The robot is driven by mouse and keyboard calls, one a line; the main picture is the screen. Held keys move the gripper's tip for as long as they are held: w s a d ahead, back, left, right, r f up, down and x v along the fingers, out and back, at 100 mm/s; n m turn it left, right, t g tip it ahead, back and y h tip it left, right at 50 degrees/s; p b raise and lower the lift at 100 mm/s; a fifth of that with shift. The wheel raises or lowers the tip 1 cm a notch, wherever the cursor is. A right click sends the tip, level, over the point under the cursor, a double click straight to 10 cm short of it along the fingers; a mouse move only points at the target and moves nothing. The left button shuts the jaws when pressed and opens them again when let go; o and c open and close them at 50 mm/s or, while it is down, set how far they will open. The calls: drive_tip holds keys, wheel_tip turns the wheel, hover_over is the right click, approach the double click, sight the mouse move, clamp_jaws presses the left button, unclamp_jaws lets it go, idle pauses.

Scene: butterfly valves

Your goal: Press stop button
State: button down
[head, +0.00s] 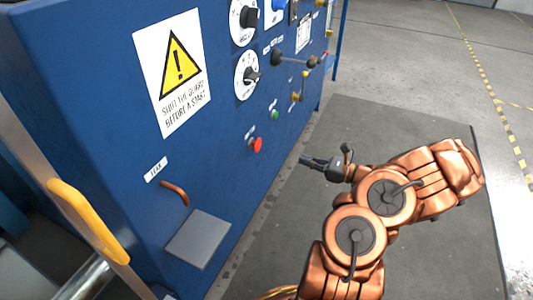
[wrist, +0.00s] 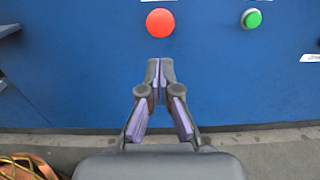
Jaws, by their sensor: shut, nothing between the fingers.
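The red stop button (head: 257,145) sticks out from the front of the blue panel in the head view. It also shows as a red disc in the wrist view (wrist: 160,22), above my fingertips. My gripper (head: 304,160) is shut and empty, to the right of the red button and apart from it in the head view. In the wrist view my gripper (wrist: 160,66) points at the blue panel, with its fingertips together just below the red button. A visible band of blue lies between the tips and the button.
A green button (head: 275,115) is beside the red one, also in the wrist view (wrist: 251,18). Dials (head: 246,76) and valve handles (head: 296,61) are farther along the blue panel (head: 110,70). A grey plate (head: 198,239) and a yellow handle (head: 90,222) are at lower left.

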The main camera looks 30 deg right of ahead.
sight(259, 146)
drive_tip(key=shift+w+a, duration=0.1)
drive_tip(key=b+x, duration=0.4)
drive_tip(key=x, duration=0.8)
drive_tip(key=shift+a+f, duration=0.1)
drive_tip(key=shift+b+x, duration=0.45)
drive_tip(key=shift+x, duration=0.4)
